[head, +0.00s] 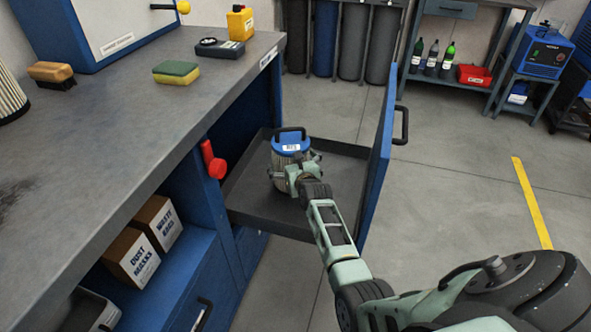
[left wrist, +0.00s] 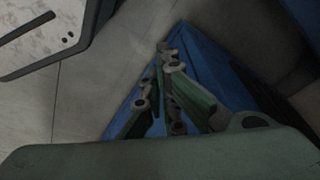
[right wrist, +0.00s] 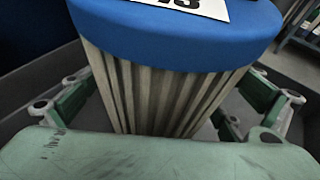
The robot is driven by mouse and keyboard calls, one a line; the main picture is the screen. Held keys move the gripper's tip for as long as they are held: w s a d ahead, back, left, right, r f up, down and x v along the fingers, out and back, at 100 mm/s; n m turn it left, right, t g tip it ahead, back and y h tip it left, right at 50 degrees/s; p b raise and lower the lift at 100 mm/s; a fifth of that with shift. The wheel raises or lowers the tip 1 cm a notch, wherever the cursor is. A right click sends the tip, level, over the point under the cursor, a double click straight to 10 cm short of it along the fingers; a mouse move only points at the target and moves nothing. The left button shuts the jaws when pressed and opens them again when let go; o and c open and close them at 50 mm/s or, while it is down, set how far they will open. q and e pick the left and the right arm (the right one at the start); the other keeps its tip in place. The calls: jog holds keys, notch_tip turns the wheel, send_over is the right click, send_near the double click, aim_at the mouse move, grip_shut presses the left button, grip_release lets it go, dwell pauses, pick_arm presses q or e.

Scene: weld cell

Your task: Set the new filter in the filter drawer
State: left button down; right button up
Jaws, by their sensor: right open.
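The filter (head: 290,146) has a blue cap with a black handle, a white label and pale pleated sides. It stands upright inside the open filter drawer (head: 253,216), towards its left side. My right gripper (head: 290,178) is open, with its fingers on either side of the filter. In the right wrist view, the filter's pleats (right wrist: 155,95) fill the space between the spread fingers, and gaps show beside them. The fingertips are hidden there. My left gripper (left wrist: 165,55) shows only in the left wrist view, its fingers together with nothing between them.
A second pleated filter (head: 10,98) is cut off at the left edge on the workbench (head: 110,125). The drawer's blue front (head: 380,150) stands right of the filter. A red handle (head: 213,160) sticks out nearby.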

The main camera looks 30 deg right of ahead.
aim_at(291, 158)
pick_arm(q)
jog(key=s+a+f+g+p, duration=0.1)
jog(key=s+f+p, duration=0.2)
jog(key=s+f, duration=0.5)
jog(key=shift+s+a+f, duration=0.15)
jog(key=shift+s+f, duration=0.25)
jog(key=shift+f, duration=0.45)
pick_arm(e)
jog(key=v, duration=1.2)
jog(key=shift+f, duration=0.1)
